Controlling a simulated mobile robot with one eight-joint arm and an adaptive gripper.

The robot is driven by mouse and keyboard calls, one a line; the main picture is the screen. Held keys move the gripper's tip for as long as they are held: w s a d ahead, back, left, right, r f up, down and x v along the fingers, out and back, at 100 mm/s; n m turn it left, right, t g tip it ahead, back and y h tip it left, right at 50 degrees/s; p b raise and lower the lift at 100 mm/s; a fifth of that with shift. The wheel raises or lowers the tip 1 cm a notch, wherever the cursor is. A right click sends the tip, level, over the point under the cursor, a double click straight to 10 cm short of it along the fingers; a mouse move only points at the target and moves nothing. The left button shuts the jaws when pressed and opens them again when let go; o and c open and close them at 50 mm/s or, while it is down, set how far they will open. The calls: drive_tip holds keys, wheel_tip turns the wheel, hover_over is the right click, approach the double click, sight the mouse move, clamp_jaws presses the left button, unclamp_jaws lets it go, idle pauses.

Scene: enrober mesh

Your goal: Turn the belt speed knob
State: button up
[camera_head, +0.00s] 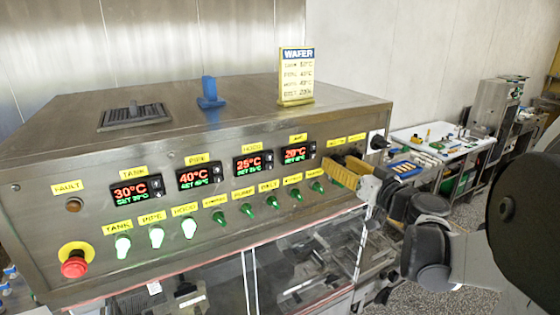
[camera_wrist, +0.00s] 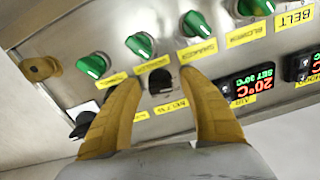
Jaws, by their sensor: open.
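The front panel (camera_head: 215,205) of the metal machine carries a row of knobs and displays. In the wrist view, a black knob (camera_wrist: 160,80) sits between the tips of my gripper (camera_wrist: 160,88), beside a yellow label (camera_wrist: 170,106) that seems to read BELT and a further word. My gripper's two yellow fingers are apart, one on each side of the knob; I cannot tell whether they touch it. In the head view, my gripper (camera_head: 341,168) is at the panel's right end and hides most of that knob.
Green knobs (camera_wrist: 140,44) line the panel close to my fingers. A black switch (camera_head: 378,141) on a white plate is at the right end. A red emergency button (camera_head: 74,263) is at the far left. A wafer sign (camera_head: 296,78) stands on top. A cluttered table (camera_head: 444,151) stands behind right.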

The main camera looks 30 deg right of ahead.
clamp_jaws()
drive_tip(key=shift+m, duration=0.5)
drive_tip(key=m+b, duration=0.1)
drive_tip(key=m, duration=0.1)
drive_tip(key=shift+m, duration=0.4)
drive_tip(key=shift+m+b, duration=0.65)
drive_tip(key=shift+m, duration=1.35)
unclamp_jaws()
drive_tip(key=shift+s, duration=0.15)
